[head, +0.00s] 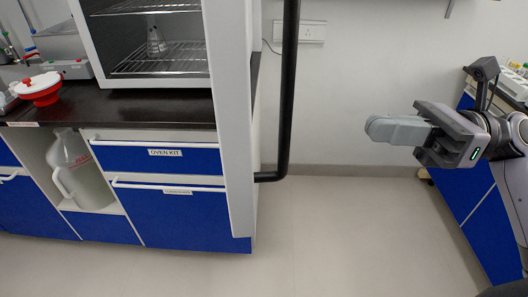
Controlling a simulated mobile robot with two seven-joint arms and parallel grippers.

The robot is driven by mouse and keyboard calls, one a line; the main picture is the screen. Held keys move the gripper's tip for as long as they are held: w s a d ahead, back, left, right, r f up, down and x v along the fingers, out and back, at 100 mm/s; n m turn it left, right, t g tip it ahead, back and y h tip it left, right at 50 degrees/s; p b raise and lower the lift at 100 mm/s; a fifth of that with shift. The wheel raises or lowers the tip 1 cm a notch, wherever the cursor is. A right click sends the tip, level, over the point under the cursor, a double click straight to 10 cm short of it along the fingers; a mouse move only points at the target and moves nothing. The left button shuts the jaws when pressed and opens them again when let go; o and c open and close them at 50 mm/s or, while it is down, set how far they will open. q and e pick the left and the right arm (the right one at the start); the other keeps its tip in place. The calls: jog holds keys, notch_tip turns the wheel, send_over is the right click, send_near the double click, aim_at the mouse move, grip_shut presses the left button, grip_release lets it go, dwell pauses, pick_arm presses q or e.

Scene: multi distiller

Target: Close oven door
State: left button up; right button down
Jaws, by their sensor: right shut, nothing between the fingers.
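The oven (96,52) stands on the dark counter at the upper left, and I can see inside it. Its door (232,120) is open, swung out towards me and seen nearly edge-on. A long black handle (288,85) runs along the door's right side and bends back to it near the bottom. My right gripper (374,128) is at the right, pointing left. Its fingers are shut and empty, apart from the handle, with a gap of wall and floor between them in the picture. My left gripper is out of view.
A red and white container (40,90) sits on the counter (150,108). A jug (78,170) stands below. Blue cabinets flank clear floor (340,235).

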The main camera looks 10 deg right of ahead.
aim_at(280, 141)
pick_arm(q)
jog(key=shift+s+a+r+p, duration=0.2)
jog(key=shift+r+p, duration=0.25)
jog(key=shift+p, duration=0.3)
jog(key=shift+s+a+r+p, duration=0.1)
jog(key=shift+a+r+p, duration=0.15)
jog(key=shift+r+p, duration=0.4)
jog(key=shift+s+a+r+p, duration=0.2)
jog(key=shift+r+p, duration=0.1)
jog(key=shift+p, duration=0.6)
pick_arm(e)
jog(key=shift+n+g+h, duration=0.3)
jog(key=shift+n+h, duration=0.3)
jog(key=shift+n, duration=0.1)
jog(key=shift+w+a, duration=0.2)
jog(key=shift+a, duration=2.1)
jog(key=shift+w+a, duration=0.2)
jog(key=shift+a, duration=2.1)
jog(key=shift+w+a, duration=0.2)
jog(key=shift+a, duration=2.1)
jog(key=shift+f, duration=0.1)
jog(key=shift+a, duration=0.1)
